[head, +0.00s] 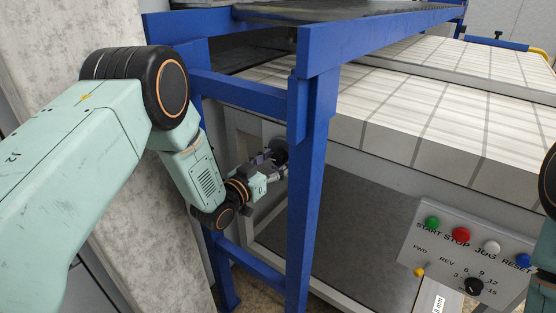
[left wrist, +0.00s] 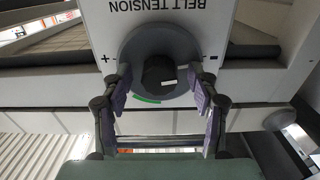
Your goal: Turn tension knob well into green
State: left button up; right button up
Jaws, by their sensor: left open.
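The tension knob (left wrist: 158,73) is black and sits on a round grey dial (left wrist: 188,48) under upside-down BELT TENSION lettering. A green arc (left wrist: 146,99) lies on the dial's lower left edge in the left wrist view. Small white marks show on the knob's right and lower right, to the right of the green arc. My left gripper (left wrist: 160,84) is open, its purple-padded fingers on either side of the knob; I cannot tell whether they touch it. In the head view my left gripper (head: 274,165) is at the dark dial (head: 281,149), partly covering it. My right gripper is out of view.
A blue frame post (head: 309,190) stands just right of my left gripper, with a blue crossbar (head: 240,93) above it. A concrete pillar (head: 130,235) is behind my left arm. A control panel (head: 418,247) with coloured buttons is at lower right. A tiled belt (head: 440,105) runs behind.

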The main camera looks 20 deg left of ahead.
pick_arm(q)
jog(key=shift+s+r, duration=0.15)
jog(key=shift+s, duration=0.05)
jog(key=shift+c, duration=0.4)
jog(key=shift+w, duration=0.1)
jog(key=c, duration=1.1)
